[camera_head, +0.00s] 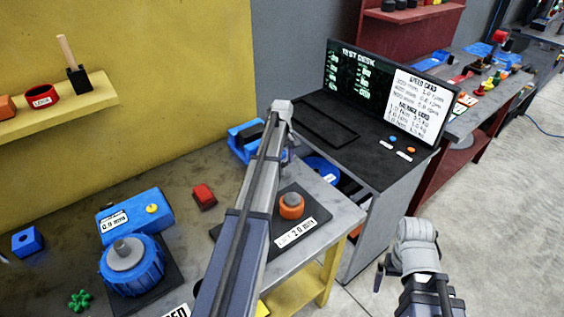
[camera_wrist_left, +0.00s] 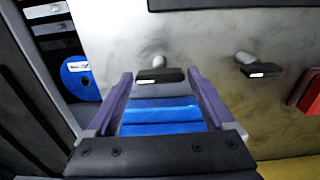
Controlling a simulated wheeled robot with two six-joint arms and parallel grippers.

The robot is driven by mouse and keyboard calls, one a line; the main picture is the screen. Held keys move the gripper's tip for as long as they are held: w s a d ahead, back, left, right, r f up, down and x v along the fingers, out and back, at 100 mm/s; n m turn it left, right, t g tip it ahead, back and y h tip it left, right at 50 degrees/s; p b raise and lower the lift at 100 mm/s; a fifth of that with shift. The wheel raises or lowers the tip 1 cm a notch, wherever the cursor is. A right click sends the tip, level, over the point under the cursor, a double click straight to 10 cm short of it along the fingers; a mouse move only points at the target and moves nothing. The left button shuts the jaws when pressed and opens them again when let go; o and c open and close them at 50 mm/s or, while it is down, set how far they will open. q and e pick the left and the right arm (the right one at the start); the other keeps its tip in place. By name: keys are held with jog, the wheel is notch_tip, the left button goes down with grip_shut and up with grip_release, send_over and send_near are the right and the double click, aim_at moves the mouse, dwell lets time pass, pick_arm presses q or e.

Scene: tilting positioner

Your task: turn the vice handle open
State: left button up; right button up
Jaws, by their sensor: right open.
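The blue vice (camera_head: 243,141) sits at the far end of the grey bench, partly behind my left arm. In the left wrist view, a blue stepped body (camera_wrist_left: 160,112), which appears to be the vice, lies between the fingers of my left gripper (camera_wrist_left: 159,76). The fingers are spread, with no clear contact. Just beyond the blue steps is a dark bar with a grey rounded end (camera_wrist_left: 158,63); I cannot tell whether it is the handle. In the head view, my left arm hides its fingers. My right gripper (camera_head: 398,272) is open and empty over the floor.
A similar dark block with a grey knob (camera_wrist_left: 246,64) lies to the right in the wrist view. A red block (camera_head: 204,196), a blue round fixture (camera_head: 131,265) and an orange knob (camera_head: 291,207) on a dark plate stand on the bench. The test desk (camera_head: 375,150) is beside it.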

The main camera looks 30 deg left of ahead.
aim_at(282, 163)
pick_arm(q)
jog(key=shift+o, duration=0.7)
jog(key=shift+r, duration=0.1)
notch_tip(282, 163, up, 8)
jog(key=p, duration=0.8)
jog(key=shift+f, duration=0.3)
notch_tip(282, 163, down, 8)
jog(key=b, duration=0.8)
jog(key=shift+r, duration=0.15)
jog(key=shift+r, duration=0.1)
